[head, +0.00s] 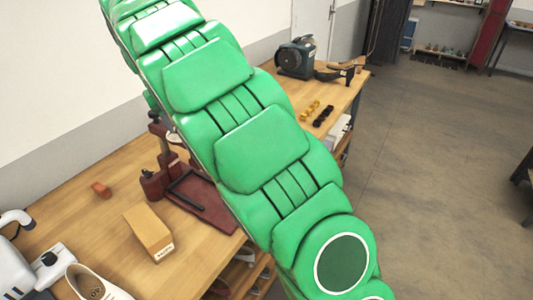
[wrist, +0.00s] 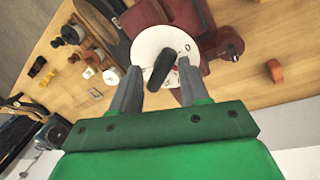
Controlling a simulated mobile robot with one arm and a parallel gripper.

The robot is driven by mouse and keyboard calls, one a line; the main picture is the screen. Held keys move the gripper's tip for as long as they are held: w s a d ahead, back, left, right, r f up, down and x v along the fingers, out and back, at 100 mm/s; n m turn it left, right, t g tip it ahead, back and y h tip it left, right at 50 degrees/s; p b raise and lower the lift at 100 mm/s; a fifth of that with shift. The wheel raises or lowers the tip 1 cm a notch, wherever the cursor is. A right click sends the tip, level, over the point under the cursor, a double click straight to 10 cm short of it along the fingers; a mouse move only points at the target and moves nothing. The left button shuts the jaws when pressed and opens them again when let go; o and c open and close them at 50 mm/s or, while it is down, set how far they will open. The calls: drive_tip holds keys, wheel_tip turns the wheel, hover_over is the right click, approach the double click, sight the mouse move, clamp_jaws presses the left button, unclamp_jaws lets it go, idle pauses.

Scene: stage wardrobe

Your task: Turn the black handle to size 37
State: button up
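In the wrist view a white round dial (wrist: 145,42) with small dark and red marks sits on a dark red machine (wrist: 210,16). The marks are too small to read. A black handle (wrist: 161,68) lies slantwise across the dial's lower part. My gripper (wrist: 158,72) is open, with one grey finger on each side of the handle. Gaps show between the handle and both fingers; I cannot tell its depth between them. In the head view my green arm hides the gripper and much of the machine (head: 158,140).
The wooden bench (head: 120,238) also holds a cardboard box (head: 148,232), an orange-brown piece (head: 101,190), a pale shoe (head: 92,284) and a dark blower (head: 296,58). Small yellow (head: 310,110) and black pieces (head: 323,116) lie farther along. Open floor (head: 430,170) is at right.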

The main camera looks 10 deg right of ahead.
drive_tip(key=n, duration=0.5)
drive_tip(key=shift+d+t+y, duration=0.1)
drive_tip(key=shift+t+y, duration=0.2)
drive_tip(key=shift+t, duration=0.1)
drive_tip(key=shift+n, duration=0.3)
drive_tip(key=shift+s+a+r, duration=0.15)
drive_tip(key=shift+s+r, duration=0.05)
drive_tip(key=shift+r, duration=1.05)
drive_tip(key=shift+s+a+r, duration=0.15)
drive_tip(key=shift+s+r, duration=0.05)
drive_tip(key=shift+r, duration=1.05)
drive_tip(key=shift+s+a+r, duration=0.15)
drive_tip(key=shift+s+r, duration=0.05)
drive_tip(key=shift+r, duration=1.05)
drive_tip(key=shift+s+d+r, duration=0.1)
drive_tip(key=s+d+f+m+g, duration=0.1)
drive_tip(key=s+d+f+m, duration=0.1)
drive_tip(key=s+d, duration=0.7)
drive_tip(key=s+d+f+m+g, duration=0.1)
drive_tip(key=s+d+f+m, duration=0.1)
drive_tip(key=s+d, duration=0.8)
drive_tip(key=shift+s+d+m+g+y, duration=0.35)
drive_tip(key=shift+s+m, duration=0.55)
drive_tip(key=shift+s, duration=1.15)
drive_tip(key=shift+a, duration=0.1)
